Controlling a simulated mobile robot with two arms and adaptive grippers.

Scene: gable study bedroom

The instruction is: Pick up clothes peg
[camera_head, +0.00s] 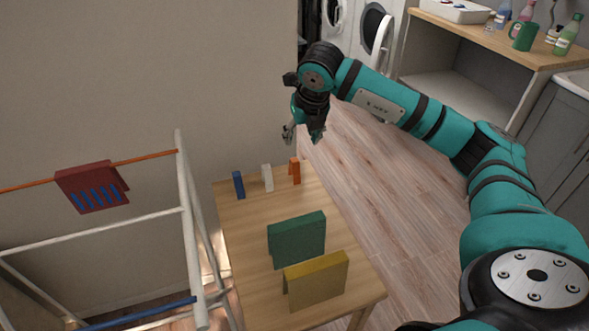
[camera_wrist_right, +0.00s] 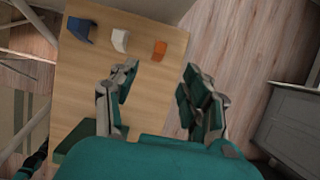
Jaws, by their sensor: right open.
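Three small clothes pegs stand in a row at the far end of the wooden table: a blue peg (camera_head: 239,184), a white peg (camera_head: 267,177) and an orange peg (camera_head: 295,170). The right wrist view also shows the blue peg (camera_wrist_right: 80,30), the white peg (camera_wrist_right: 120,40) and the orange peg (camera_wrist_right: 159,50). My right gripper (camera_head: 302,136) is open and empty, above and beyond the far end of the table, apart from the pegs. In the right wrist view its spread fingers (camera_wrist_right: 158,80) show with the orange peg ahead between them. My left gripper is not in view.
On the table (camera_head: 235,240) stand a folded green piece (camera_head: 297,240) and a folded yellow piece (camera_head: 317,281). A white rack (camera_head: 188,215) is at the left, with a red piece (camera_head: 91,187) over its orange bar. A counter (camera_head: 480,37) with bottles stands back right.

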